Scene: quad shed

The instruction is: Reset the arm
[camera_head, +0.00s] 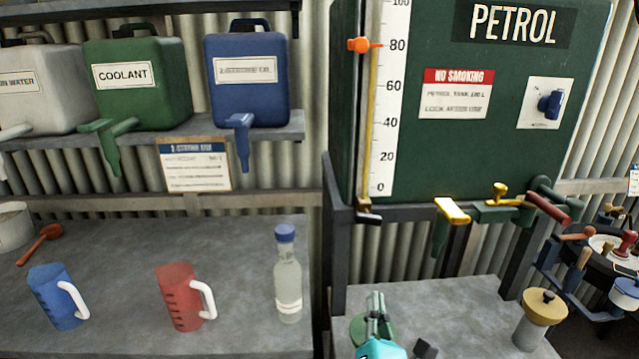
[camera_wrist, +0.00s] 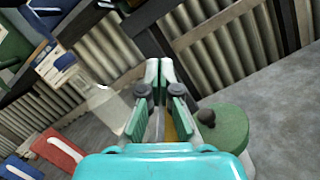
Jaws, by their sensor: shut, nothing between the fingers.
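My gripper (camera_head: 375,300) shows at the bottom centre of the head view, above the bench below the green petrol tank (camera_head: 500,130). In the wrist view my gripper (camera_wrist: 159,70) has its two fingertips together, with nothing between them. A green round-topped container (camera_head: 357,329) stands close beside the gripper; it also shows at the right of the fingers in the wrist view (camera_wrist: 232,128). I cannot tell whether they touch.
A clear bottle (camera_head: 287,275), a red jug (camera_head: 180,297) and a blue jug (camera_head: 58,297) stand on the left bench. A yellow-topped can (camera_head: 540,318) stands at right. Petrol taps (camera_head: 453,211) hang above the bench. Coolant (camera_head: 137,84) and blue (camera_head: 247,80) containers sit on the shelf.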

